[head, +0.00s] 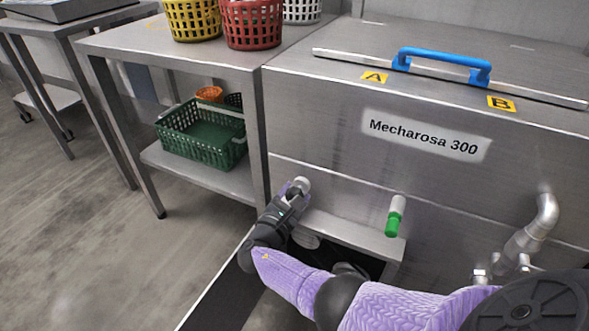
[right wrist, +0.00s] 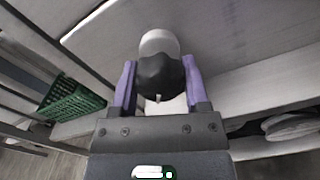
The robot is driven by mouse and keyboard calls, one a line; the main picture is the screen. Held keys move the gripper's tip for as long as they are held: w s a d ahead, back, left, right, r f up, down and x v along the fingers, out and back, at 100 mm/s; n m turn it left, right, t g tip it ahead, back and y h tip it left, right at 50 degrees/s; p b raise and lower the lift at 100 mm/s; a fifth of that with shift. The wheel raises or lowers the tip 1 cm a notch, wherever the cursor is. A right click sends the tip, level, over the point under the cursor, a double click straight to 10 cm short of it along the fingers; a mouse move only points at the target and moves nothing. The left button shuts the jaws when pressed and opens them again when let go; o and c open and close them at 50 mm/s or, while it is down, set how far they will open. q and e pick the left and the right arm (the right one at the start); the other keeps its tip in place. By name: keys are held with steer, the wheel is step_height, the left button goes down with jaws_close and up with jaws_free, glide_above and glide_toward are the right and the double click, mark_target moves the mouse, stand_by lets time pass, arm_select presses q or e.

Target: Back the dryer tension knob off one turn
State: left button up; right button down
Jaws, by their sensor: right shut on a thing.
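The dryer tension knob is a dark lobed knob (right wrist: 158,80) on a pale round boss (right wrist: 160,42), set on the steel front panel. My right gripper (right wrist: 159,88) has its two purple fingers on either side of the knob, shut on it. In the head view my right gripper (head: 297,190) reaches the panel's lower left, where the pale boss (head: 303,183) shows and the gripper hides most of the knob. The steel washer (head: 330,120) is labelled Mecharosa 300. My left gripper is not in view.
A green-tipped lever (head: 394,218) and a bent pipe (head: 542,218) stick out of the front to the right. A blue handle (head: 440,60) sits on the lid. Left, a steel table holds yellow (head: 192,20) and red (head: 251,25) baskets, with a green crate (head: 180,145) below.

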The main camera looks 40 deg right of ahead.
steer(key=shift+n, duration=0.6)
steer(key=shift+c, duration=0.4)
jaws_free()
steer(key=shift+s+a, duration=0.1)
steer(key=shift+a, duration=0.2)
steer(key=p+v, duration=0.2)
steer(key=v, duration=0.7)
steer(key=shift+a+p, duration=0.2)
steer(key=shift+p, duration=0.15)
steer(key=shift+s+f, duration=0.1)
